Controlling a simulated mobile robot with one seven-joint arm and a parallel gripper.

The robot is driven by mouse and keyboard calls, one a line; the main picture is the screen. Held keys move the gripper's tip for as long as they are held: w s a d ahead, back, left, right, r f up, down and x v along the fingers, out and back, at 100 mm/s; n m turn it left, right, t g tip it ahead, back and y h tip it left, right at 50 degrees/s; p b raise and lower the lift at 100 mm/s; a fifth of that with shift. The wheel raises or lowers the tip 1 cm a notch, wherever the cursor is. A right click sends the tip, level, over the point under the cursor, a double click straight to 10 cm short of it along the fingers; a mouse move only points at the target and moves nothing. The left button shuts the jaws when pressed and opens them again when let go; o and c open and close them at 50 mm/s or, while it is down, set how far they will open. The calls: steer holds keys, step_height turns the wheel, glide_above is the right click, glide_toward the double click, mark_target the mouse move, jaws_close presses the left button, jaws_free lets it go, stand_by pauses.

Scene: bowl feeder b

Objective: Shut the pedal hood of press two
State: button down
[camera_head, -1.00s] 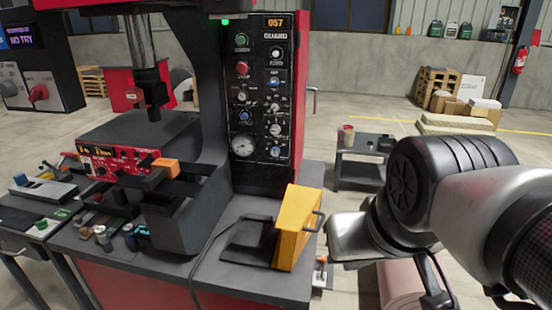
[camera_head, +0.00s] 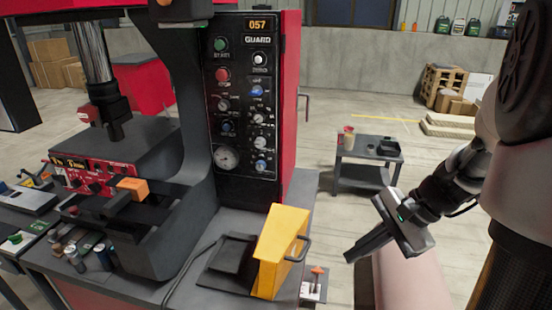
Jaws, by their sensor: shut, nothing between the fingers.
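The pedal hood (camera_head: 281,250) is a yellow box-shaped cover with a dark handle (camera_head: 298,249) on its right side. It stands raised on the right part of the press table, and the dark pedal base (camera_head: 231,257) lies open to its left. A cable runs from the base along the table. The press (camera_head: 250,110) has a black control panel marked 057 and GUARD. My gripper (camera_head: 349,259) is shut and empty, in the air to the right of the hood and apart from it. Its fingers point down and left.
An orange block (camera_head: 132,188) sits on the press at left. Small cylinders (camera_head: 75,258) stand on the table's front left. A dark side table (camera_head: 367,160) with a cup stands behind my gripper. A small panel with a red-topped control (camera_head: 316,280) is right of the hood.

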steer(key=d+f+m+t+y+p, duration=0.1)
steer(key=d+f+m+t+y, duration=0.35)
steer(key=m, duration=0.45)
steer(key=w+a+f+m, duration=0.1)
steer(key=w+a+f, duration=0.4)
steer(key=a, duration=0.5)
steer(key=shift+w+a+f+g+p, duration=0.25)
steer(key=shift+w+f+g+p, duration=0.1)
steer(key=shift+w, duration=0.6)
